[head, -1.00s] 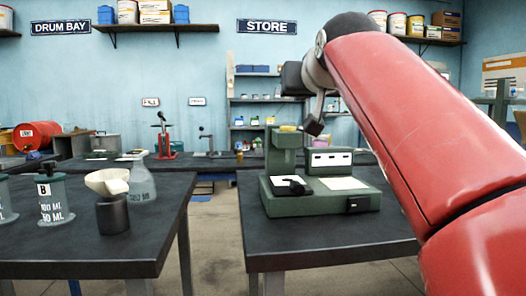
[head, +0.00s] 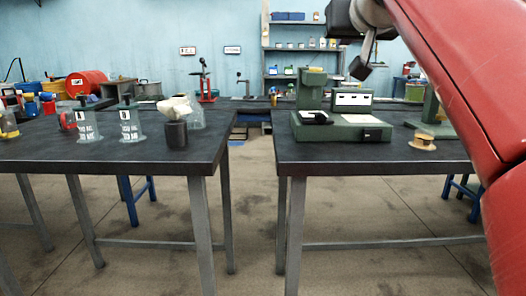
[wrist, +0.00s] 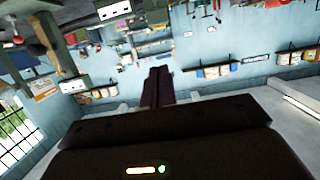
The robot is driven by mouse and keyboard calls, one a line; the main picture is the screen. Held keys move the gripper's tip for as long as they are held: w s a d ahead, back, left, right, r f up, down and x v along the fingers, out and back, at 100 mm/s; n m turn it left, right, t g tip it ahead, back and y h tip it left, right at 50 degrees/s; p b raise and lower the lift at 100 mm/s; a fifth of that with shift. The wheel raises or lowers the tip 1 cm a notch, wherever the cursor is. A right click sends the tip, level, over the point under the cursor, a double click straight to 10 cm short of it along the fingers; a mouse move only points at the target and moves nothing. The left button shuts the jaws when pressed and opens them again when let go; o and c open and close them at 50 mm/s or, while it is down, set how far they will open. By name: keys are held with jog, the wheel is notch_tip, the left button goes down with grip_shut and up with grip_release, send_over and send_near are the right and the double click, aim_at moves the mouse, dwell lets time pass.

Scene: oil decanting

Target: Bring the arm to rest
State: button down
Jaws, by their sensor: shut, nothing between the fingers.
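My gripper (head: 364,60) hangs at the upper right of the head view, at the end of my red arm, above and behind the green bench device. It is shut and empty, and clear of every surface. In the wrist view its dark fingers (wrist: 158,88) lie together in the middle, with the room showing tilted behind them.
A green device (head: 342,125) stands on the right table (head: 400,157). A tan spool (head: 421,142) is near my arm. The left table (head: 170,157) bears labelled bottles (head: 131,122) and a dark cup (head: 176,134). Open floor lies between the tables.

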jog(key=s+f+g, duration=0.3)
jog(key=s+f, duration=0.5)
jog(key=f, duration=0.7)
jog(key=s+f+g, duration=0.3)
jog(key=s+f, duration=0.5)
jog(key=f, duration=0.7)
jog(key=s+f+g, duration=0.3)
jog(key=s+f, duration=0.5)
jog(key=f, duration=0.7)
jog(key=shift+s+f+g, duration=0.15)
jog(key=shift+f+g, duration=0.15)
jog(key=shift+f, duration=0.05)
